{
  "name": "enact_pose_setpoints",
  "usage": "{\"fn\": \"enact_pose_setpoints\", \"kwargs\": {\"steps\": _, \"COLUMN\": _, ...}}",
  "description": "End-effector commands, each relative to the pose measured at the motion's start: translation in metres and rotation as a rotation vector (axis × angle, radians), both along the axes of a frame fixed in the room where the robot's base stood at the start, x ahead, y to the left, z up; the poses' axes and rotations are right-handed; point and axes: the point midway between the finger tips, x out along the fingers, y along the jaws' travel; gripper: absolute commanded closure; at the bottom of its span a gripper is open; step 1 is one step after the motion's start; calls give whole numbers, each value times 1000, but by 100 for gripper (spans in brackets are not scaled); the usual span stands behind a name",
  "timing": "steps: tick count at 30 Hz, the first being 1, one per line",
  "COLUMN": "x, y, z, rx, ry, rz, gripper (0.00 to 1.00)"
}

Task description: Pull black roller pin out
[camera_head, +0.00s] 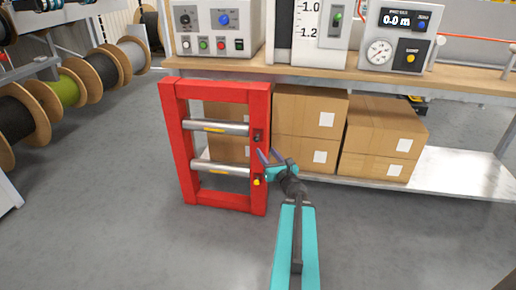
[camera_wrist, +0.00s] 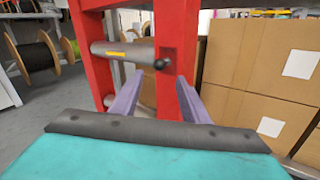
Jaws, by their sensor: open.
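The black roller pin (camera_wrist: 162,63) shows as a dark round knob on the red frame's right upright in the wrist view. It also shows in the head view (camera_head: 257,137), at the right end of the upper silver roller (camera_head: 215,127). My gripper (camera_head: 269,156) is open, right of the red frame (camera_head: 174,130) and a little below the black pin in the head view. In the wrist view my gripper's (camera_wrist: 159,80) purple fingers point at the upright, with the knob just above and between their tips. Nothing is between the fingers. I cannot tell whether they touch the upright.
A yellow pin (camera_head: 256,182) sits at the lower roller (camera_head: 221,168). Cardboard boxes (camera_head: 310,110) stand close right of the frame, on a low shelf (camera_head: 455,172) under a workbench (camera_head: 456,84). Cable reels (camera_head: 85,78) stand at left. The grey floor in front is clear.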

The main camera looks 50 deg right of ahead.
Motion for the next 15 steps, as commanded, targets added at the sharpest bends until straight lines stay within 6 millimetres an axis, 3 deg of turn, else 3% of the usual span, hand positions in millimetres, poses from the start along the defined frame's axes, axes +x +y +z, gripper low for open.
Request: {"fn": "enact_pose_setpoints", "kwargs": {"steps": 15, "x": 18, "y": -8, "z": -3, "rx": -2, "ry": 0, "rz": 0, "gripper": 58}}
